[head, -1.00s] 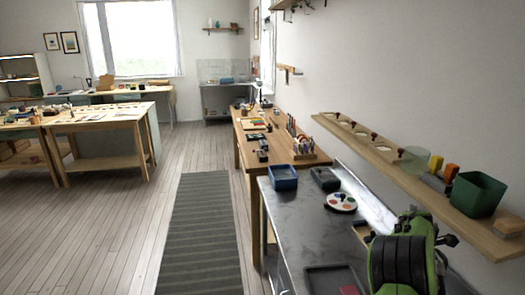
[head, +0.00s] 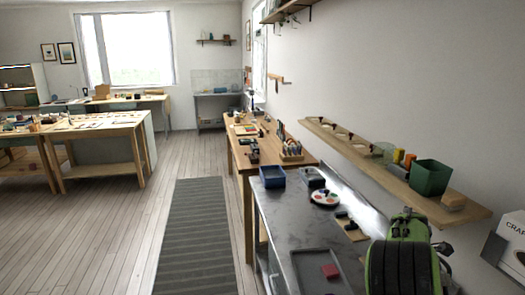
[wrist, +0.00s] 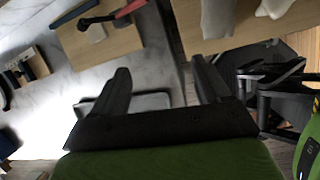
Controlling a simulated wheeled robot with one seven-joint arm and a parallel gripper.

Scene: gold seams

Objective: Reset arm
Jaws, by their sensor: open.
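My gripper (wrist: 162,88) is open in the wrist view, its two dark fingers apart with nothing between them. It hangs over the metal bench and a wooden shelf edge. In the head view my green and black arm is folded at the lower right, above the metal bench (head: 282,216); the gripper's fingers cannot be made out there.
A grey tray (head: 310,262) with a red block (head: 330,271), a blue bin (head: 271,177) and a paint palette (head: 325,198) are on the metal bench. A wall shelf (head: 400,183) holds a green bin (head: 430,177). The floor with a striped rug (head: 195,230) is clear at left.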

